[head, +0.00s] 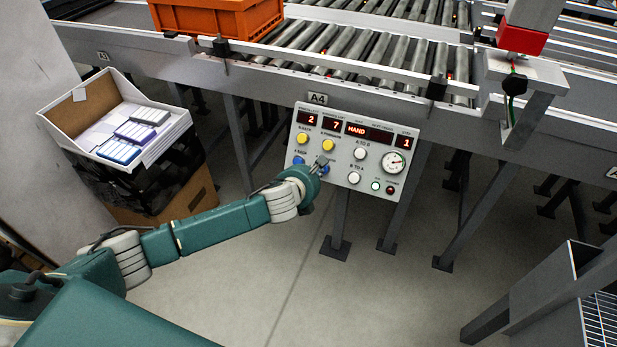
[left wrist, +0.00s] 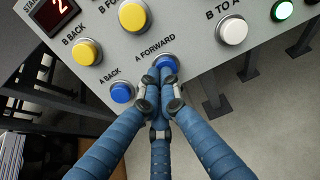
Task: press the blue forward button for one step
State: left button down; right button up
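The control panel (head: 340,143) hangs on the conveyor frame under the A4 label. Its blue A FORWARD button (left wrist: 167,60) shows in the left wrist view, its lower part hidden behind my fingertips. My left gripper (left wrist: 166,77) has its fingers closed together, empty, with the tips at this button; I cannot tell whether they touch it or how far it is pressed. In the head view my left gripper (head: 321,163) covers most of that button. The blue A BACK button (left wrist: 121,92) sits to its left, clear of the fingers. My right gripper is out of view.
Yellow B BACK (left wrist: 87,52) and B FORWARD (left wrist: 134,15) buttons sit above the blue ones. The white B TO A button (left wrist: 232,31) is to the right. The red display (head: 368,132) reads HAND. An orange crate (head: 222,19) stands on the roller conveyor.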

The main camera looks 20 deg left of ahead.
pick_arm(q)
jog(key=v, duration=1)
jog(key=shift+s, duration=0.15)
dwell(4.2)
